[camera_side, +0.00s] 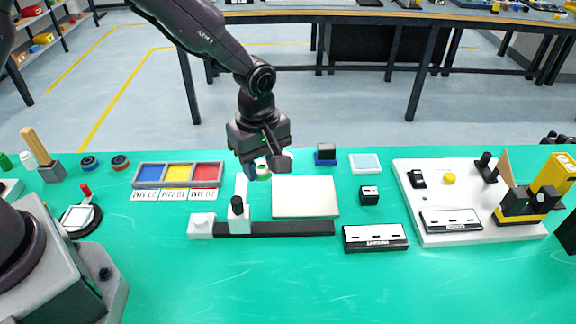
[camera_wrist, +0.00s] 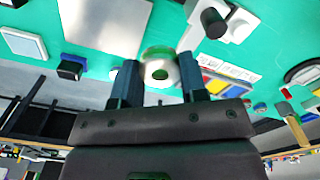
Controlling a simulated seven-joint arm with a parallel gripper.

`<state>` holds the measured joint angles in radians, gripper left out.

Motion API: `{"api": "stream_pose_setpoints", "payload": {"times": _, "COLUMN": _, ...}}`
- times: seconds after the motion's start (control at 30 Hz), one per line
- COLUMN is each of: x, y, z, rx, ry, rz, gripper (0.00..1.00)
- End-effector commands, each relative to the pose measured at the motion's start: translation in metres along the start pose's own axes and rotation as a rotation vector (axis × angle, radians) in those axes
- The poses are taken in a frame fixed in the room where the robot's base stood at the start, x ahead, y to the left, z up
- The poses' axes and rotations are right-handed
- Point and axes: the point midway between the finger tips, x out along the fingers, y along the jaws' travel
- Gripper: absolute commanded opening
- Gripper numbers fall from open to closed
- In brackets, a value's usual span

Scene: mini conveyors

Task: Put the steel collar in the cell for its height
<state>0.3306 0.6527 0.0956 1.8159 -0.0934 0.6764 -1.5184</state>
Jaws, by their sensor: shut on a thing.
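My gripper (camera_side: 268,160) is shut on the steel collar (camera_wrist: 158,70), a short ring with a round hole, seen between the two fingers in the wrist view. In the side view the collar (camera_side: 262,170) is partly hidden by a finger and appears above the bench, near the top of a white post. The three-cell tray (camera_side: 163,187) is to the left of my gripper, with blue, yellow and red cells. White cards (camera_side: 175,195) in front of it carry millimetre figures, too small to read surely. The tray also shows in the wrist view (camera_wrist: 222,87).
A white upright (camera_side: 241,188) with a black knob stands on a dark rail (camera_side: 290,228) below my gripper. A pale plate (camera_side: 305,197) lies beside it. The green mat in front is mostly clear.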

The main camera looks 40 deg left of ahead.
Motion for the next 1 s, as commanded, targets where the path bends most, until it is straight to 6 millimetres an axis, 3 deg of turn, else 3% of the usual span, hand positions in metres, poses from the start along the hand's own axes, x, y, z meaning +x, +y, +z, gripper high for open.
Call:
{"api": "stream_pose_setpoints", "payload": {"times": 0.2, "x": -0.015, "y": -0.032, "z": 0.000, "rx": 0.002, "ry": 0.000, "rz": 0.001, "gripper": 0.11}}
{"api": "stream_pose_setpoints", "payload": {"times": 0.43, "x": -0.019, "y": -0.044, "z": -0.001, "rx": 0.141, "ry": 0.000, "rz": -0.001, "gripper": 0.11}}
{"api": "stream_pose_setpoints", "payload": {"times": 0.67, "x": -0.023, "y": -0.050, "z": -0.007, "rx": 0.584, "ry": 0.001, "rz": 0.001, "gripper": 0.11}}
{"api": "stream_pose_setpoints", "payload": {"times": 1.0, "x": -0.044, "y": -0.058, "z": -0.045, "rx": 1.208, "ry": 0.002, "rz": 0.002, "gripper": 0.11}}
